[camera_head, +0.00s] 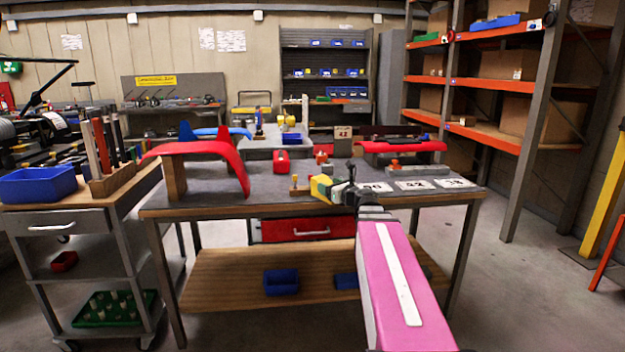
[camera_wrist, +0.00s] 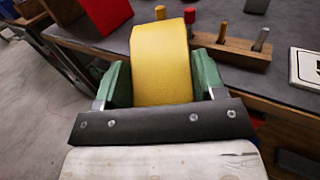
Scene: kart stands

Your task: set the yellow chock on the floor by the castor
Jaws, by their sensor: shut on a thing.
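The yellow chock (camera_wrist: 162,62) is a curved-topped yellow block. My gripper (camera_wrist: 158,85) is shut on it, with one green finger on each side. In the head view the chock (camera_head: 321,184) and my gripper (camera_head: 330,188) are over the front edge of the grey worktable, at about tabletop height. The chock's underside is hidden. A castor (camera_head: 69,345) shows under the near left of the grey trolley, and another (camera_head: 146,342) under its right leg, both at the bottom edge of the picture.
The worktable (camera_head: 225,205) bears a red curved panel (camera_head: 205,150), a peg block (camera_head: 298,188) and number cards (camera_head: 415,184). Its wooden lower shelf (camera_head: 220,285) holds blue bins. The trolley (camera_head: 75,222) stands left. Floor (camera_head: 540,300) is clear at right.

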